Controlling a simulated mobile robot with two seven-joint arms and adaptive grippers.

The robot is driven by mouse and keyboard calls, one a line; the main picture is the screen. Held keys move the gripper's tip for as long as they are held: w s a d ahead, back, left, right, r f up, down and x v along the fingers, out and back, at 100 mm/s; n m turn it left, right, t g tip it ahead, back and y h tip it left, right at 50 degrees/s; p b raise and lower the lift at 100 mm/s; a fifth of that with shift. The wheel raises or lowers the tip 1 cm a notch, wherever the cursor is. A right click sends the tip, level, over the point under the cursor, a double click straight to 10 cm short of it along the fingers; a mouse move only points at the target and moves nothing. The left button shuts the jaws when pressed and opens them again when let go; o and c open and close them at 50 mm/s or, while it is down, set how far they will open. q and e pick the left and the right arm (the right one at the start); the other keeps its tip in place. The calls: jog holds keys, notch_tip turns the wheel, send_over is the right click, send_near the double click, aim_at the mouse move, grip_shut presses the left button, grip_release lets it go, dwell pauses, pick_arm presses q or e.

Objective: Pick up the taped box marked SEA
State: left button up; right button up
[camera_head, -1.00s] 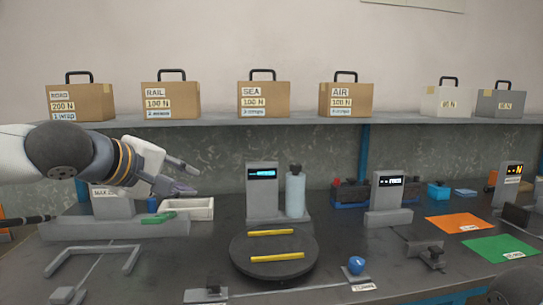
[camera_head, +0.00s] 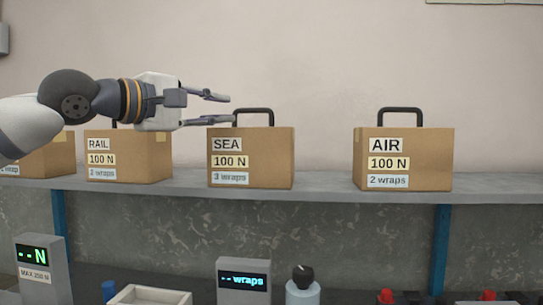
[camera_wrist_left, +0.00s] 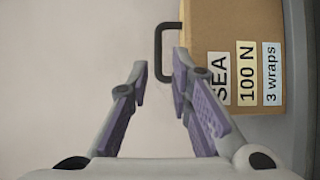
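The SEA box (camera_head: 265,165) is a brown cardboard box with a black top handle (camera_head: 254,112), standing on the shelf. Its labels read SEA, 100 N and 3 wraps. My left gripper (camera_head: 224,108) is open, just left of the handle and near its height, with its fingers pointing right. In the left wrist view the SEA box (camera_wrist_left: 226,55) appears turned sideways, and its handle (camera_wrist_left: 160,52) lies beyond the open fingertips (camera_wrist_left: 158,75). The fingers look apart from the handle. My right gripper is not in view.
The shelf (camera_head: 320,187) also bears the RAIL box (camera_head: 130,160) on the left and the AIR box (camera_head: 425,170) on the right. There is clear shelf between SEA and AIR. Below are a wraps display (camera_head: 243,280) and a bottle (camera_head: 303,290).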

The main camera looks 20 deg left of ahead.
aim_at(250, 110)
pick_arm(q)
jog(key=x, duration=1)
jog(key=shift+w+a+r, duration=0.15)
jog(key=shift+w+a, duration=0.15)
jog(key=shift+w, duration=0.05)
grip_shut()
jog(key=shift+s+r, duration=0.1)
jog(key=shift+r, duration=0.2)
